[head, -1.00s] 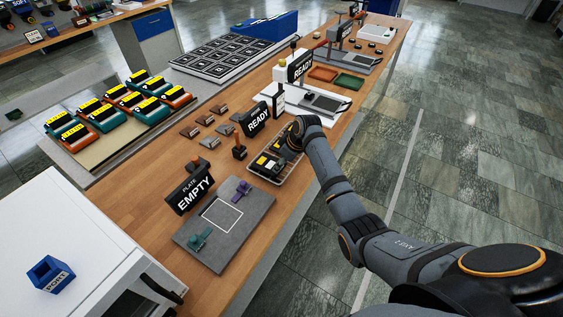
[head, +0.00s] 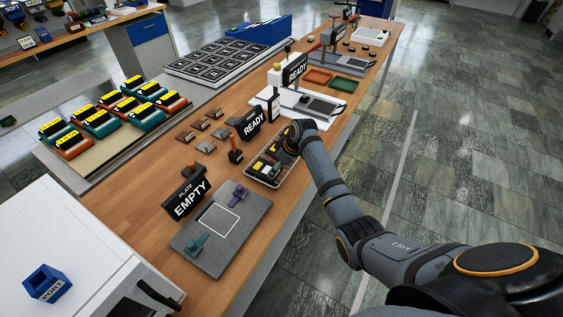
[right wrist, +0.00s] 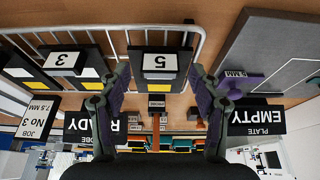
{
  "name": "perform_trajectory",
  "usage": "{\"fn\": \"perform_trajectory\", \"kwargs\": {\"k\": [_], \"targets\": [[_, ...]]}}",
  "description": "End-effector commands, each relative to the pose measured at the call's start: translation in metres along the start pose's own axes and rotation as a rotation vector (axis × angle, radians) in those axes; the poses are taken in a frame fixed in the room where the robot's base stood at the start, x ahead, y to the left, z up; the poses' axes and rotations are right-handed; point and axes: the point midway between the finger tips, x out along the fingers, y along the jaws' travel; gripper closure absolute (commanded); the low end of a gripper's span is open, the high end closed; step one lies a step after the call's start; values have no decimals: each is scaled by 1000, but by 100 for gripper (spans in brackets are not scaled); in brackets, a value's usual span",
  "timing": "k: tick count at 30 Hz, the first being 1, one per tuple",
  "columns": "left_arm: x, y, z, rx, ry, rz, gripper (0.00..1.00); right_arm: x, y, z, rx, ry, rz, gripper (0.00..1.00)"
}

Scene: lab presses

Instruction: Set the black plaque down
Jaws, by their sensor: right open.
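A black plaque with a white "5" label (right wrist: 160,62) lies in the wire tray (right wrist: 120,14), between the spread fingers of my right gripper (right wrist: 158,98). In the right wrist view the fingers stand apart on either side of it, open. A second black plaque marked "3" (right wrist: 62,61) lies beside it in the tray. My left gripper is not in view.
The grey plate fixture (head: 237,253) with the "EMPTY" sign (head: 187,197) stands nearer than the tray. A "READY" sign (head: 249,123) and a white press (head: 300,104) stand beyond. Free floor lies right of the bench.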

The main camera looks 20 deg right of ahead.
Motion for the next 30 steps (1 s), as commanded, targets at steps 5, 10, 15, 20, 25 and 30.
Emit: {"fn": "perform_trajectory", "kwargs": {"k": [5, 10, 15, 20, 25, 30], "targets": [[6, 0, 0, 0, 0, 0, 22, -39, 2, 1, -2, 2, 6, 37], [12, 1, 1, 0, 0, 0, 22, -80, 1, 1, -3, 1, 5, 37], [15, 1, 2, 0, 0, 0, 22, -106, 1, 0, -1, 1, 2, 37], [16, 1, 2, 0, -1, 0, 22, -114, 0, 0, -1, -1, 1, 37], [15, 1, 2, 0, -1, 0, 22, -114, 0, 0, -1, -1, 0, 37], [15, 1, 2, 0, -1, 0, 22, -114, 0, 0, -1, -1, 0, 37]]}}
